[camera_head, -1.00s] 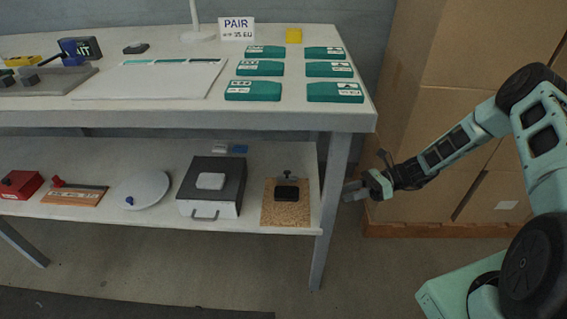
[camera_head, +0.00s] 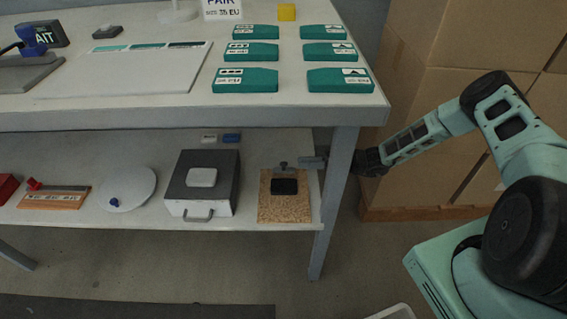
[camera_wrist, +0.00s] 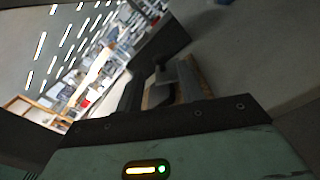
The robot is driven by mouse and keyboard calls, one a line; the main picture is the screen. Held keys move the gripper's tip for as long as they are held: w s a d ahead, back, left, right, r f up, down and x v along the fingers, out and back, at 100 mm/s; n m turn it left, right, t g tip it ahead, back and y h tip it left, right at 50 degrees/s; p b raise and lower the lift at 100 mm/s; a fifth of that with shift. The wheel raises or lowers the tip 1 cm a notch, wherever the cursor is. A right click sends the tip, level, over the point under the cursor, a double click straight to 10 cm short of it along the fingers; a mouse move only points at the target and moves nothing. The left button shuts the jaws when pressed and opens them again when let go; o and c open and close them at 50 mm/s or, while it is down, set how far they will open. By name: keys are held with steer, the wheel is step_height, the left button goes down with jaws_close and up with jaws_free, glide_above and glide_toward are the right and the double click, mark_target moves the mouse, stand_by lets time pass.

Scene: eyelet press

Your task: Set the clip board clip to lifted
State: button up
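The clip board is a brown cork-coloured board (camera_head: 296,212) on the right end of the lower shelf. A black clip (camera_head: 284,186) sits on it, with a small dark lever piece behind it at the board's far edge. My gripper (camera_head: 312,162) reaches in past the right table leg, just right of the lever piece and apart from the clip. In the wrist view, my gripper's two fingers (camera_wrist: 160,88) stand apart, with the dark clip (camera_wrist: 163,75) and a strip of board (camera_wrist: 154,96) visible between and beyond them. The clip's exact position is unclear there.
The table leg (camera_head: 333,205) stands close beside my forearm, and the tabletop edge (camera_head: 230,116) hangs above the shelf. A dark-topped box (camera_head: 215,163) stands left of the board. A white disc (camera_head: 128,190) lies farther left. Cartons (camera_head: 425,150) stand at right.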

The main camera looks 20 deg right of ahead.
mark_target(283, 163)
steer(key=x, duration=0.7)
steer(key=shift+a, duration=0.15)
